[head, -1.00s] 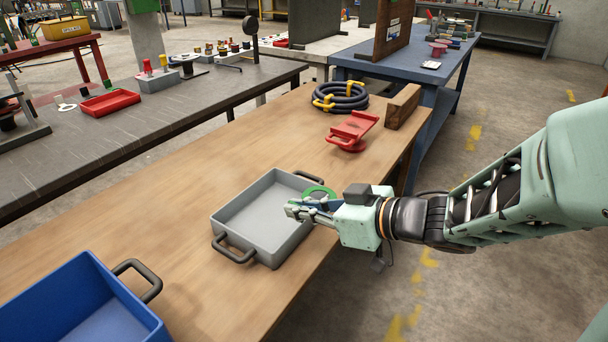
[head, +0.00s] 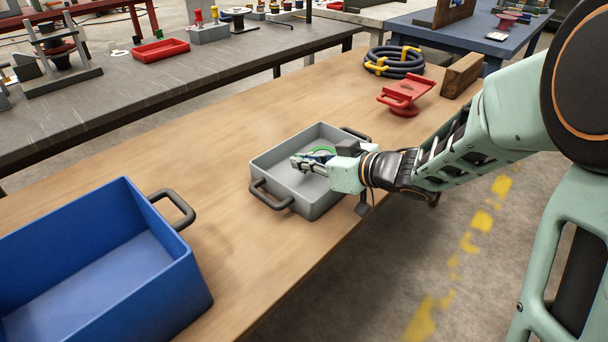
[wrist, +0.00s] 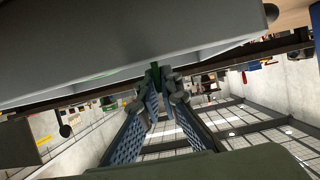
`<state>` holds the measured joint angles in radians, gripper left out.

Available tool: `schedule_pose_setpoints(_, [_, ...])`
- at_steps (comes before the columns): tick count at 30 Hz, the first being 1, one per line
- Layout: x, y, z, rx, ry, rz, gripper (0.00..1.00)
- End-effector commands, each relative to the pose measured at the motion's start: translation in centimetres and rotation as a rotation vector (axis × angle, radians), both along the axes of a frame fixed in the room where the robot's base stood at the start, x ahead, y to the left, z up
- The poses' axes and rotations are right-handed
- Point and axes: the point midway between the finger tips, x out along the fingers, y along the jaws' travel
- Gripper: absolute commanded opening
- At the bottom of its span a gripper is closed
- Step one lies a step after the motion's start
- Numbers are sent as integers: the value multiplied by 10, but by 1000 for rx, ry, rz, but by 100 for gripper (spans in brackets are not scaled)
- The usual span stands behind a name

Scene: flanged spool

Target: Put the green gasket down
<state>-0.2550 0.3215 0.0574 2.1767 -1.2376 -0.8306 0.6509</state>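The green gasket (head: 321,151) is a flat ring, partly hidden behind my gripper in the head view. My gripper (head: 302,162) reaches in from the right over the grey tray (head: 285,196), with its fingertips above the inside of the tray. In the wrist view, the two fingers (wrist: 156,84) come close together with a strip of the green gasket (wrist: 155,72) between their tips, so the gripper is shut on it. The gap between the gasket and the tray floor is hard to judge.
A large blue bin (head: 110,270) stands at the front left of the wooden table. A red part (head: 404,92), a coiled black hose (head: 394,61) and a wooden block (head: 462,76) lie at the far right. The table left of the tray is clear.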

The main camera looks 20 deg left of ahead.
Motion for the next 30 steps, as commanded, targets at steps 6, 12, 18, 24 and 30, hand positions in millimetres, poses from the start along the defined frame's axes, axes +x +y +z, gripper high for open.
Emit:
schedule_pose_setpoints(6, [3, 3, -35, -1, 2, -1, 0])
schedule_pose_setpoints(12, [3, 3, -35, 0, -1, 0, 0])
schedule_pose_setpoints(18, [2, 3, -39, -1, 1, 0, 0])
schedule_pose_setpoints(24, [2, 3, -39, -1, 0, 0, 22])
schedule_pose_setpoints(30, [2, 3, -39, -1, 0, 0, 22])
